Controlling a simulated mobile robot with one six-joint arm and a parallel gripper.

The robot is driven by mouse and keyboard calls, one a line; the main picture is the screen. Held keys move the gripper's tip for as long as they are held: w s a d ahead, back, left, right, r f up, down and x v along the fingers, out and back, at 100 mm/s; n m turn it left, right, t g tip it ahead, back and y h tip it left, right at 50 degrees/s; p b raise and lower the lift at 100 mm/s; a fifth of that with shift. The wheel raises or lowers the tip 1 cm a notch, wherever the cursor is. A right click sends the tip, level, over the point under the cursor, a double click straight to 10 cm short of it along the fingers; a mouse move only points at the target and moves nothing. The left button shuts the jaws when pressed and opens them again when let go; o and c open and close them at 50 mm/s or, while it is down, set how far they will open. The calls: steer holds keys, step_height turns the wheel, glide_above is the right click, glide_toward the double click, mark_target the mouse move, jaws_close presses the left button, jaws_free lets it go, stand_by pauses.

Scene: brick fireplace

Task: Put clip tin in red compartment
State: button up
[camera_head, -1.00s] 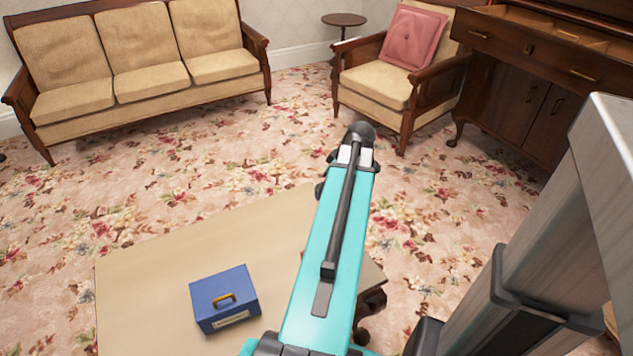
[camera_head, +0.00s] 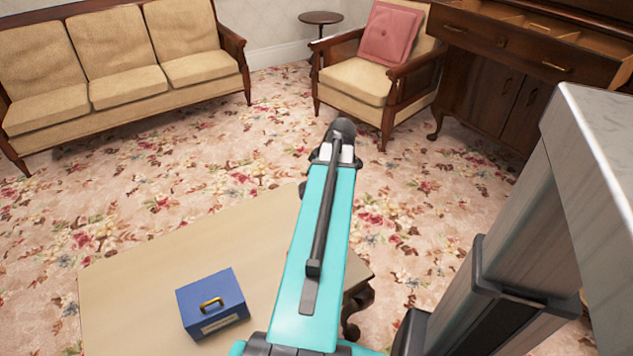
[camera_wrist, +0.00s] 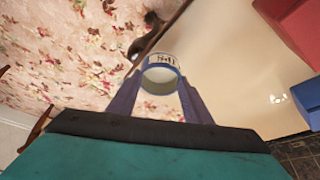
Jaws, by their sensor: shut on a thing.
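My gripper (camera_wrist: 160,92) is shut on the clip tin (camera_wrist: 162,76), a small round pale tin with a blue rim and a dark-lettered label. It holds the tin between its fingertips, with the table edge and floor beyond in the wrist view. In the head view my arm hides or leaves out the gripper and tin. Red block-like shapes (camera_wrist: 297,47) show at the upper right of the wrist view, cut off by the frame; I cannot tell whether they are the red compartment.
The sofa (camera_head: 125,90), armchair (camera_head: 350,85) and dark wooden cabinet (camera_head: 520,75) stand beyond. Flowered carpet between them is clear.

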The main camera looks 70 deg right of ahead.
steer(key=w+a+r+p, duration=0.3)
steer(key=w+a+r, duration=0.3)
steer(key=w+a, duration=0.3)
steer(key=w+a+r+p, duration=0.3)
steer(key=w+a+r, duration=0.3)
steer(key=w, duration=0.5)
steer(key=w+a+r+p, duration=0.4)
steer(key=w+a+r, duration=0.35)
steer(key=w, duration=0.25)
steer(key=w+a+r+p, duration=0.2)
steer(key=a+r, duration=0.3)
steer(key=a, duration=0.6)
steer(key=w+a+r+p, duration=0.3)
steer(key=w+a+r, duration=0.2)
steer(key=a, duration=0.7)
steer(key=w+a+r+n+p, duration=0.1)
steer(key=w+a+r+p, duration=0.2)
steer(key=a+r, duration=0.3)
steer(key=a, duration=0.5)
steer(key=shift+w+a+r, duration=0.3)
steer(key=shift+a+r, duration=0.1)
steer(key=shift+s, duration=0.15)
